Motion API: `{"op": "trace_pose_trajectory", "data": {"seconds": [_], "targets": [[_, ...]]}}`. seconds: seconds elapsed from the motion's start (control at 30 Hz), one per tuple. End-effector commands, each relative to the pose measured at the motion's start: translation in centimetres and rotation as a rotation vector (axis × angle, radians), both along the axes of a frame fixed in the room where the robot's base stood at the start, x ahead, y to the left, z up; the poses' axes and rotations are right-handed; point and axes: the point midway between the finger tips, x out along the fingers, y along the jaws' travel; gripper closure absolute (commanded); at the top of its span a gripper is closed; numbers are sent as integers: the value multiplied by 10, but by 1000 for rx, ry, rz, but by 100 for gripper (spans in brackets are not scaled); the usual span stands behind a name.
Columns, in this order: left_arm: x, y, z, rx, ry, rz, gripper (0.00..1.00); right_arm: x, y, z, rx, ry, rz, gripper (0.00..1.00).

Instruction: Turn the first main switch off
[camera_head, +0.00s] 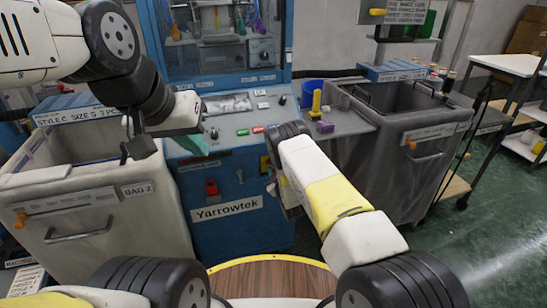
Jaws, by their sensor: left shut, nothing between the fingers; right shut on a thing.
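The blue Yarrowtek machine (240,240) stands in front of me. Its front panel carries a red switch (211,187), a silver lever (240,176) and a small yellow plate (265,164). I cannot tell by label which is the first main switch. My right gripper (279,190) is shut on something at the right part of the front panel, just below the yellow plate. My own arm hides the held thing and most of the fingers.
A grey bin (75,205) stands left of the machine and a darker bin (425,150) stands to the right. A wooden round top (270,279) lies close in front.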

Motion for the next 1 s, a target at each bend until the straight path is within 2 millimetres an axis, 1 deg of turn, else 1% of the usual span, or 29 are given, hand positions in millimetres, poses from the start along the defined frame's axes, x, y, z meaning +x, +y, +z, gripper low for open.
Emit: {"op": "trace_pose_trajectory", "data": {"seconds": [0.7, 1.0], "targets": [[0, 0, 0, 0, 0, 0, 100, -3, 9, -11, -638, -207, 4, 100], [0, 0, 0, 0, 0, 0, 100, -3, 9, -15, -828, -269, 3, 100]]}}
